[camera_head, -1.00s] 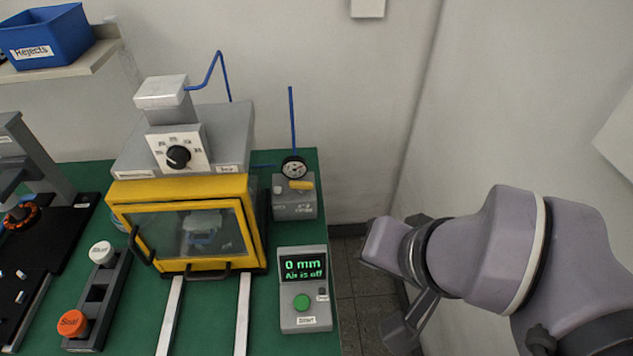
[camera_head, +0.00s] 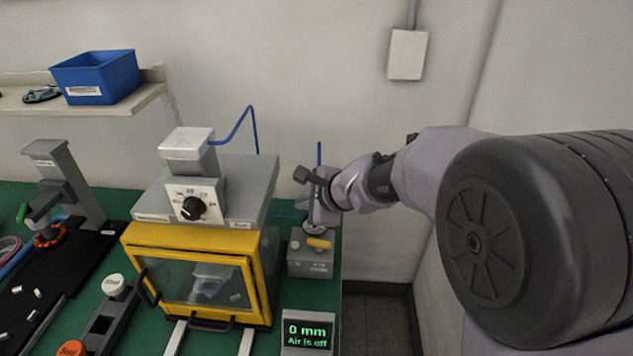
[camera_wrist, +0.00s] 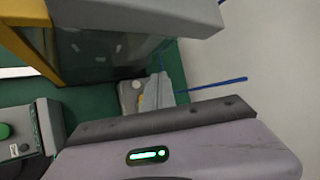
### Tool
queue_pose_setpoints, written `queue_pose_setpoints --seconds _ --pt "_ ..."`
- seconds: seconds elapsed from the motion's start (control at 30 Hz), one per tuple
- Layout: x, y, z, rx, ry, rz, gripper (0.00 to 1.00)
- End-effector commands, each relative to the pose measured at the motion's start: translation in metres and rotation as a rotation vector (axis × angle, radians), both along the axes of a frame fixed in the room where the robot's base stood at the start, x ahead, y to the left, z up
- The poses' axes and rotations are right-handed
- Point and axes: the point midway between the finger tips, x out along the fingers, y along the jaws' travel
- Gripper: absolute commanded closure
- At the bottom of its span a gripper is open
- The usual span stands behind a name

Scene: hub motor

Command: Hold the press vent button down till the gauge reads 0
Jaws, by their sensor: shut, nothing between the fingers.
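The grey valve block (camera_head: 310,262) stands at the right edge of the green bench, with a yellow lever (camera_head: 318,243) on top. In the wrist view the block (camera_wrist: 155,92) shows a pale round button (camera_wrist: 136,85) beside the yellow lever (camera_wrist: 141,101). I cannot read which control is labelled vent. My gripper (camera_head: 320,208) is shut and empty, above and behind the block in the head view. It covers most of the pressure gauge, so its needle cannot be read. I cannot tell any contact with the block.
The yellow-framed press (camera_head: 190,240) stands left of the block. The control box (camera_head: 307,333) in front reads "0 mm" and "Air is off". A thin blue tube (camera_head: 319,154) rises behind my gripper. A wall box (camera_head: 407,55) hangs at the upper right.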

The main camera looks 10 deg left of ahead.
Motion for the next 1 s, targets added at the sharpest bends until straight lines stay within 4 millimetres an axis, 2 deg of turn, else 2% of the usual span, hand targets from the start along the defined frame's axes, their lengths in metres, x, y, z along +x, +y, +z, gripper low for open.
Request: queue_pose_setpoints --seconds 0.1,0.3,0.77,1.0 --pt "0.018 0.016 -0.030 0.042 0.061 -0.079 1.00" --pt "0.032 0.028 -0.059 0.080 0.115 -0.161 1.00" --pt "0.034 0.029 -0.064 0.085 0.121 -0.170 1.00" --pt "0.034 0.029 -0.086 0.085 0.121 -0.170 1.00"
